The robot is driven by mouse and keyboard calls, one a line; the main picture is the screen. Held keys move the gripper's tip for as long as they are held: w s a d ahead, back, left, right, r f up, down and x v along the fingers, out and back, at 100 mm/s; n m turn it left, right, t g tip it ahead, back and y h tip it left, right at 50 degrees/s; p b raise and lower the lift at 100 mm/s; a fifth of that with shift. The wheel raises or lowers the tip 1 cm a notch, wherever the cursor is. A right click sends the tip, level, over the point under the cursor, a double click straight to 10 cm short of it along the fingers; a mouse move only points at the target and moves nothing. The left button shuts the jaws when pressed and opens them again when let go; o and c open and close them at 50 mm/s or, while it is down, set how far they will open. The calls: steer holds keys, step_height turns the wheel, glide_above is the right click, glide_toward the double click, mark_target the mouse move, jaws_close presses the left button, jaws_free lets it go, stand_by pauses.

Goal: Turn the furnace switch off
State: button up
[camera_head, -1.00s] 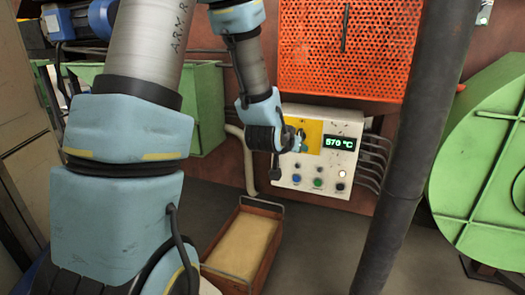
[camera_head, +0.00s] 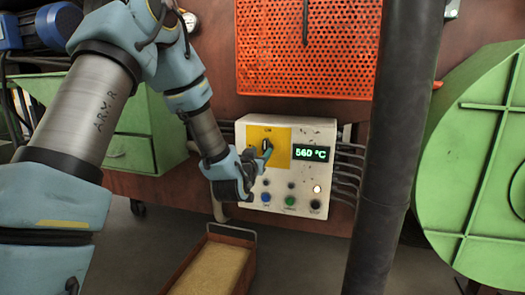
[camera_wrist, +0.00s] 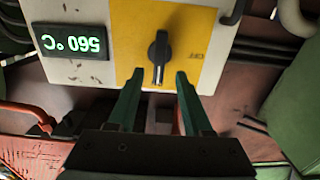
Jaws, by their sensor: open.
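The furnace switch is a black rotary knob (camera_wrist: 159,56) on a yellow plate (camera_wrist: 190,25) of the white control box. It also shows in the head view (camera_head: 267,145), partly behind my gripper. A label that seems to read OFF is beside the knob in the wrist view. My gripper (camera_wrist: 156,80) is open, its two green fingers pointing at the knob, one on each side of its lower end. I cannot tell whether they touch it. In the head view my gripper (camera_head: 267,152) is in front of the yellow plate.
The box display (camera_head: 311,154) reads 560 °C. Below it are several buttons and a lit lamp (camera_head: 317,189). A dark post (camera_head: 385,150) stands right of the box. A tray (camera_head: 213,262) lies on the floor below. An orange mesh panel (camera_head: 310,50) is above.

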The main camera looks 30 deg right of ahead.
mark_target(265, 148)
steer(key=shift+x, duration=2.15)
steer(key=shift+s, duration=0.1)
jaws_close()
